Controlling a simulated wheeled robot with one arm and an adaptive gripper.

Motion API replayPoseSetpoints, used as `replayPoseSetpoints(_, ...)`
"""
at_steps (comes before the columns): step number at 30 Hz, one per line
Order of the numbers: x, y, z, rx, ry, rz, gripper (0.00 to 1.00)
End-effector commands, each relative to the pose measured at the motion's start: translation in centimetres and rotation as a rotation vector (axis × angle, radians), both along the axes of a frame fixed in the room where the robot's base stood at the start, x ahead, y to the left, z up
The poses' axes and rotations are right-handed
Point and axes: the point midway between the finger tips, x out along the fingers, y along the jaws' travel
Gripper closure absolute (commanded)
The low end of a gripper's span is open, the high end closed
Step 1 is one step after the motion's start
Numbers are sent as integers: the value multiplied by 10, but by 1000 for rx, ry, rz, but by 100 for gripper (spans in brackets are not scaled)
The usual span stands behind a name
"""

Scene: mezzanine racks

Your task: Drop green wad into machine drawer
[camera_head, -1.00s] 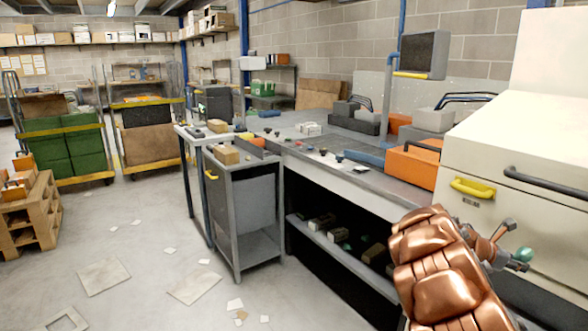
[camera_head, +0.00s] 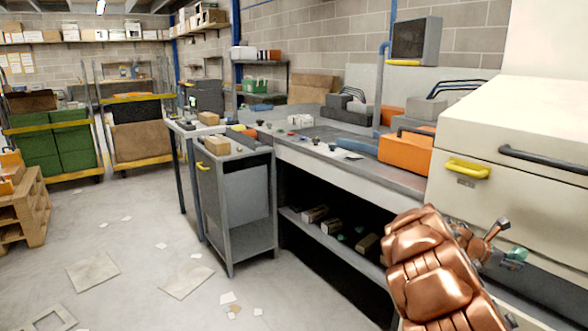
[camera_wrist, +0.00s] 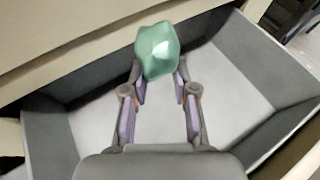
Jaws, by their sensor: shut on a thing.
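The green wad (camera_wrist: 157,50) is a crumpled, pale green lump held between my gripper's fingertips (camera_wrist: 158,75) in the wrist view. My gripper is shut on it, over the open grey drawer (camera_wrist: 225,85). The drawer's bare floor and side walls show around the fingers. In the head view the wad (camera_head: 517,254) is small, at the tip of my gripper (camera_head: 505,252), in front of the cream machine (camera_head: 530,205). The machine has a yellow handle (camera_head: 462,169) and a dark bar handle. My copper-coloured arm hides part of the area below.
A long grey workbench (camera_head: 350,172) runs left of the machine, with an orange case (camera_head: 405,150) on it. A grey cart (camera_head: 240,195) stands at the bench's end. The floor to the left is open, with scattered paper scraps.

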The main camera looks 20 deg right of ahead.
Motion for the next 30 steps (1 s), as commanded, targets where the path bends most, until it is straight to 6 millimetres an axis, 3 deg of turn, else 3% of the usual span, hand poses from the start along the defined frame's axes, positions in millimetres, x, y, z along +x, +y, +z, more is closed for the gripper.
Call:
replayPoseSetpoints(6, 0, 0, 0, 0, 0, 0, 88)
replayPoseSetpoints(7, 0, 0, 0, 0, 0, 0, 70)
replayPoseSetpoints(15, 0, 0, 0, 0, 0, 0, 43)
replayPoseSetpoints(25, 1, 1, 1, 0, 1, 1, 43)
replayPoseSetpoints(30, 3, 13, 6, -2, 1, 3, 43)
